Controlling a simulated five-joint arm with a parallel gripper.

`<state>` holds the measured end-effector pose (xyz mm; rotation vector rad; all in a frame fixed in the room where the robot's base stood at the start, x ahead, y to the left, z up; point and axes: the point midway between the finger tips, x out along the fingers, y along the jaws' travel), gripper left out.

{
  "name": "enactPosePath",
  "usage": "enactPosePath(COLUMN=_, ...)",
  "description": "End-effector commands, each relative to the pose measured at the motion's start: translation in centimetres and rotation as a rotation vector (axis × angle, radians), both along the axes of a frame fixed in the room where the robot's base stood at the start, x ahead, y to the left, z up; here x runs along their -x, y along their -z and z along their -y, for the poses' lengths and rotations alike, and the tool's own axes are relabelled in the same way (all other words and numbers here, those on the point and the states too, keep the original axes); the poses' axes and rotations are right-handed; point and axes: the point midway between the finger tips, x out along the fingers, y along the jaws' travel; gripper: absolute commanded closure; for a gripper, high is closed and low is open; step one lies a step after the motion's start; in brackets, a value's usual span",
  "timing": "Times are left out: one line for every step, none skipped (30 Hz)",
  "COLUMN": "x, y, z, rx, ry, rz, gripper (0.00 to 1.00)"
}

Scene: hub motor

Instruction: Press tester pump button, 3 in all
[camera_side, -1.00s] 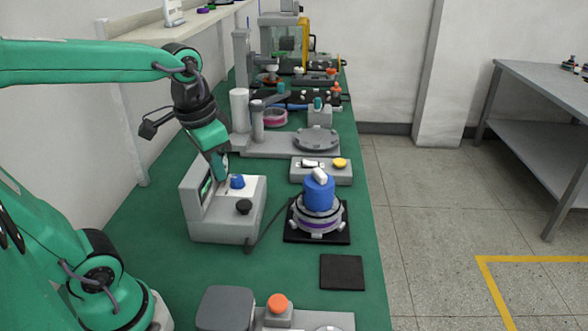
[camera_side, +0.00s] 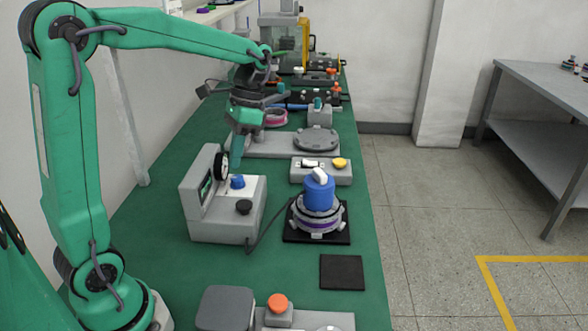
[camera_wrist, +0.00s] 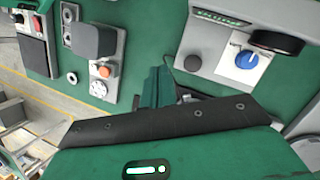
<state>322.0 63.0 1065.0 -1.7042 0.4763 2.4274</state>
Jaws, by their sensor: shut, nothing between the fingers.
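The tester is a grey box (camera_side: 228,227) with an upright panel, a round dark gauge (camera_side: 222,166), a blue knob (camera_side: 237,182) and a black button (camera_side: 244,207). In the wrist view the blue knob (camera_wrist: 247,60), the gauge (camera_wrist: 278,42) and the black button (camera_wrist: 193,63) lie right of my gripper. My gripper (camera_side: 238,158) is shut and empty, pointing down above and behind the tester in the side view. Its closed fingers show in the wrist view (camera_wrist: 158,86), left of the black button and apart from it.
A hub with a blue cylinder (camera_side: 319,193) stands on a black pad beside the tester, with a cable between. Behind are a grey block with a yellow button (camera_side: 340,162) and a round-plate fixture (camera_side: 316,139). An orange button (camera_side: 278,303) is in front. A dark square pad (camera_side: 342,272) lies bare.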

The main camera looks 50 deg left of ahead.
Motion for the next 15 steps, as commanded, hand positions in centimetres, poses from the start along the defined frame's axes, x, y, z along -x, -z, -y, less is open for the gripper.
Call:
enactPosePath(x=-0.4, y=0.4, z=-0.4, rx=0.011, ry=0.006, rz=-0.028, gripper=1.00)
enactPosePath(x=-0.6, y=0.5, z=-0.5, rx=0.019, ry=0.012, rz=-0.043, gripper=1.00)
enactPosePath(x=-0.8, y=0.7, z=-0.7, rx=0.029, ry=0.019, rz=-0.064, gripper=1.00)
enactPosePath(x=-1.0, y=0.8, z=-0.9, rx=0.036, ry=0.026, rz=-0.078, gripper=1.00)
enactPosePath(x=-1.2, y=1.0, z=-1.1, rx=0.044, ry=0.031, rz=-0.095, gripper=1.00)
enactPosePath(x=-1.4, y=1.2, z=-1.3, rx=0.054, ry=0.037, rz=-0.114, gripper=1.00)
enactPosePath(x=-1.6, y=1.4, z=-1.4, rx=0.063, ry=0.043, rz=-0.129, gripper=1.00)
enactPosePath(x=-1.8, y=1.6, z=-1.6, rx=0.071, ry=0.047, rz=-0.143, gripper=1.00)
enactPosePath(x=-1.9, y=1.8, z=-1.8, rx=0.080, ry=0.052, rz=-0.161, gripper=1.00)
enactPosePath(x=-2.1, y=1.9, z=-2.0, rx=0.089, ry=0.057, rz=-0.173, gripper=1.00)
enactPosePath(x=-2.2, y=2.1, z=-2.1, rx=0.096, ry=0.062, rz=-0.184, gripper=1.00)
enactPosePath(x=-2.4, y=2.3, z=-2.3, rx=0.105, ry=0.066, rz=-0.200, gripper=1.00)
enactPosePath(x=-2.5, y=2.4, z=-2.4, rx=0.111, ry=0.070, rz=-0.208, gripper=1.00)
enactPosePath(x=-2.6, y=2.5, z=-2.5, rx=0.116, ry=0.074, rz=-0.217, gripper=1.00)
enactPosePath(x=-2.7, y=2.6, z=-2.6, rx=0.125, ry=0.077, rz=-0.228, gripper=1.00)
